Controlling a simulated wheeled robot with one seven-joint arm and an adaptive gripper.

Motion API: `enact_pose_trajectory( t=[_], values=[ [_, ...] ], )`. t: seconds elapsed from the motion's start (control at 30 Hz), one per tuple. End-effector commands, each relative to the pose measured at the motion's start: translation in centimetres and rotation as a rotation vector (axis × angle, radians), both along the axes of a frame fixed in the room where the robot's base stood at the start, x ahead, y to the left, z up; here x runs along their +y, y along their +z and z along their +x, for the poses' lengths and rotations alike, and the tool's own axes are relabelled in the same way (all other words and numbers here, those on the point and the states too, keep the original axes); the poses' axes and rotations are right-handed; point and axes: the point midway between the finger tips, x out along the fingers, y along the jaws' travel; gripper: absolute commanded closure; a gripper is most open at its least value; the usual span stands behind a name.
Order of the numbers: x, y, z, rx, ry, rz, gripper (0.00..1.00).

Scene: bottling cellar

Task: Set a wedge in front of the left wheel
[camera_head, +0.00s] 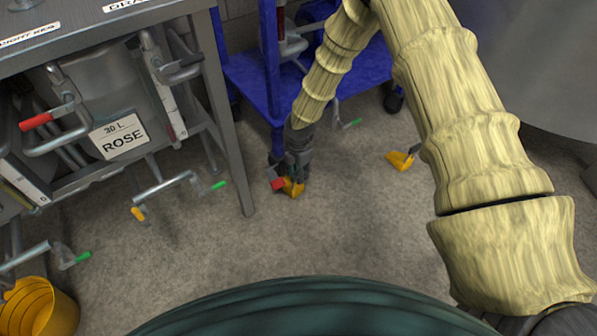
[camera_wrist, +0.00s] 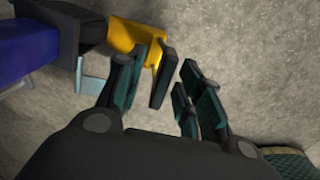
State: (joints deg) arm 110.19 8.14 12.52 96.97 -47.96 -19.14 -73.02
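A yellow wedge (camera_head: 293,188) lies on the floor by the near left leg of the blue cart (camera_head: 247,82). In the wrist view the wedge (camera_wrist: 140,36) lies beside a dark part at the foot of the blue leg (camera_wrist: 30,45), which looks like the left wheel. In the head view my gripper largely hides that wheel. My gripper (camera_wrist: 165,85) is open, with the wedge's dark upright handle (camera_wrist: 161,78) between its fingers. Gaps show on both sides of the handle. A second yellow wedge (camera_head: 399,161) with a dark handle lies on the floor to the right.
A red piece (camera_head: 278,184) sits beside the gripper. A right cart wheel (camera_head: 393,102) shows farther back. A metal rack with a keg labelled ROSE (camera_head: 122,138) stands left. A yellow bucket (camera_head: 42,308) is at the lower left.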

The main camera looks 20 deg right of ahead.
Motion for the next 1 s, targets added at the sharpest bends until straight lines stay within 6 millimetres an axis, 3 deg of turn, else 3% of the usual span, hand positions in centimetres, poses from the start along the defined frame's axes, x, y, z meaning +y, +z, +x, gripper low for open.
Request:
enact_pose_trajectory(
  t=[0.37, 1.0],
  values=[
    [0.0, 0.6, 0.0, 0.000, 0.000, 0.000, 0.63],
    [-0.1, 10.2, 0.0, -0.001, -0.001, 0.002, 0.63]
  ],
)
